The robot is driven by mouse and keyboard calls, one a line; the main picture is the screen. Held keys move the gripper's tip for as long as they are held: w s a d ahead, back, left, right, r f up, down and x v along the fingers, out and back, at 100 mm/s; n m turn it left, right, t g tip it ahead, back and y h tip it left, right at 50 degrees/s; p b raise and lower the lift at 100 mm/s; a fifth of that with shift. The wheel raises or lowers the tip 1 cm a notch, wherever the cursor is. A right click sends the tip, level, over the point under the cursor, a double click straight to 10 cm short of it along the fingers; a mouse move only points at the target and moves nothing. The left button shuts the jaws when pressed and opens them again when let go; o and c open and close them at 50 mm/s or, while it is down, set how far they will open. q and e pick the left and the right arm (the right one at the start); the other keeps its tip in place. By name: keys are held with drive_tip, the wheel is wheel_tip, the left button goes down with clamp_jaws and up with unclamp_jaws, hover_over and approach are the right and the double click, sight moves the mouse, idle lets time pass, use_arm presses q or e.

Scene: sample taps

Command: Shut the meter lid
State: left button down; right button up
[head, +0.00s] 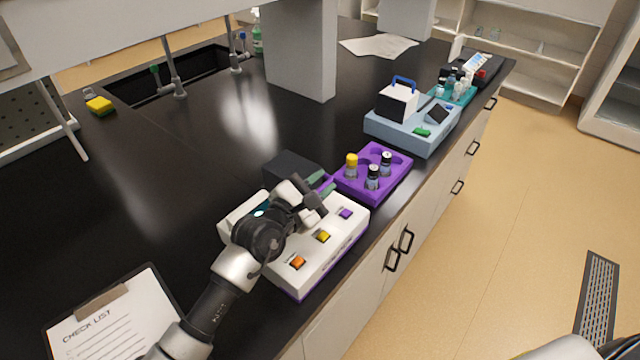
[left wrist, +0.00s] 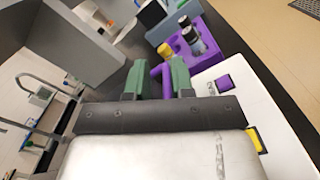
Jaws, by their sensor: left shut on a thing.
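The meter (head: 393,131) is a pale blue box with a small dark screen and a green button. On it stands a white, dark-edged block with a blue handle (head: 404,81), apparently the lid, looking raised; its hinge is not clear. My left gripper (head: 324,184) is away from the meter, over the back of a white box (head: 337,246) with orange, yellow and purple buttons. Its green fingertips (left wrist: 166,78) are shut on a purple lever-like piece (left wrist: 167,86), largely hidden between them. My right gripper is not in view.
A purple tray (head: 345,183) with several vials stands between the white box and the meter. A teal rack (head: 463,98) of bottles is beyond the meter. A grey pillar (head: 302,50) rises behind. A checklist clipboard (head: 115,318) lies front left. The counter's middle is clear.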

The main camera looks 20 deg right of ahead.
use_arm(q)
drive_tip(key=c, duration=1.2)
unclamp_jaws()
drive_tip(key=shift+w+a+f, duration=0.2)
drive_tip(key=shift+a+f, duration=0.05)
drive_tip(key=shift+a, duration=0.05)
drive_tip(key=shift+s+a+p, duration=0.2)
drive_tip(key=shift+a+p, duration=0.1)
drive_tip(key=shift+p, duration=0.2)
drive_tip(key=p+v, duration=0.1)
drive_tip(key=v, duration=0.3)
drive_tip(key=p+v, duration=0.2)
drive_tip(key=v, duration=0.3)
drive_tip(key=shift+s+a+r, duration=0.15)
drive_tip(key=shift+r, duration=0.05)
drive_tip(key=shift+s, duration=0.35)
drive_tip(key=shift+r, duration=0.1)
